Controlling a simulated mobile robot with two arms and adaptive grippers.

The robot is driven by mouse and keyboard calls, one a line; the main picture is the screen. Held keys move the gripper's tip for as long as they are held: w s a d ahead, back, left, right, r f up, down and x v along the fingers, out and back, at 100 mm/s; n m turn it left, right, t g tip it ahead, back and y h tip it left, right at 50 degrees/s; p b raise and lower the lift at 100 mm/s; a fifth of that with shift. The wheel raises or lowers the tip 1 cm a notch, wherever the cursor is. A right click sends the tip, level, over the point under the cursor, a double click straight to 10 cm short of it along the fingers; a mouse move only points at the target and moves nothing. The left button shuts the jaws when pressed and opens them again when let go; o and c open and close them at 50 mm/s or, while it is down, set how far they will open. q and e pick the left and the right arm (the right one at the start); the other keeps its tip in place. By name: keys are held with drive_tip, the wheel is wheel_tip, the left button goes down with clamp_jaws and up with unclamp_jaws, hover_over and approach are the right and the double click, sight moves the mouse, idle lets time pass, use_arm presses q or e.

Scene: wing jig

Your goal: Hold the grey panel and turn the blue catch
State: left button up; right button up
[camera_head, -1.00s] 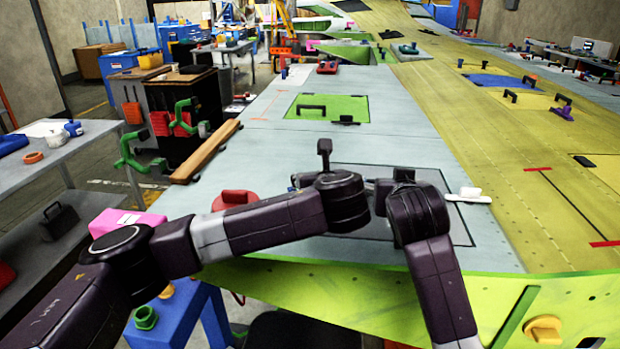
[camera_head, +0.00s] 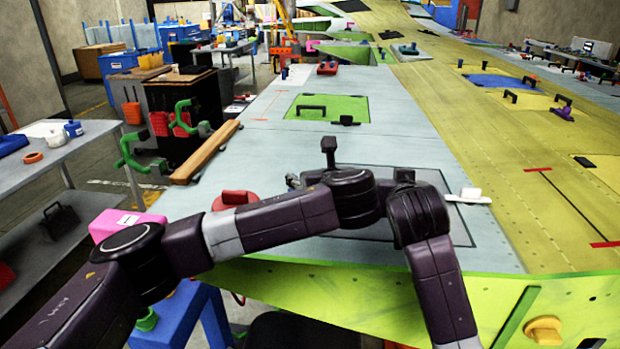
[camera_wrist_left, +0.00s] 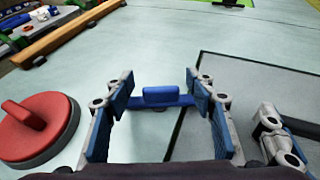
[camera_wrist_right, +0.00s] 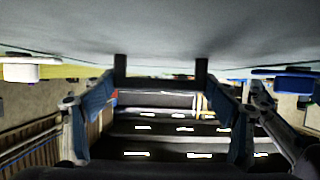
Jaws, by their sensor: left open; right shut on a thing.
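The grey panel (camera_head: 440,229) is a flat, dark-outlined plate in the grey wing skin; its edge and surface also show in the left wrist view (camera_wrist_left: 262,88). The blue catch (camera_wrist_left: 160,97) lies crosswise at the panel's outline, with a raised grip. My left gripper (camera_wrist_left: 159,76) is open, its fingers on either side of the catch in the picture; contact is not visible. My right gripper (camera_wrist_right: 161,80) is shut on a black handle (camera_wrist_right: 160,82) on the surface. In the head view my arms hide the blue catch and most of both grippers.
A red round handle (camera_wrist_left: 38,125) stands left of the blue catch. A white catch (camera_head: 468,195) sits at the panel's right edge. A wooden bar (camera_head: 207,152) lies along the wing's left edge. Farther back is a green panel (camera_head: 328,108) with black fittings.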

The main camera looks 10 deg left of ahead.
use_arm(q)
wheel_tip(320, 180, up, 10)
drive_tip(key=shift+f, duration=0.2)
drive_tip(key=shift+c, duration=0.2)
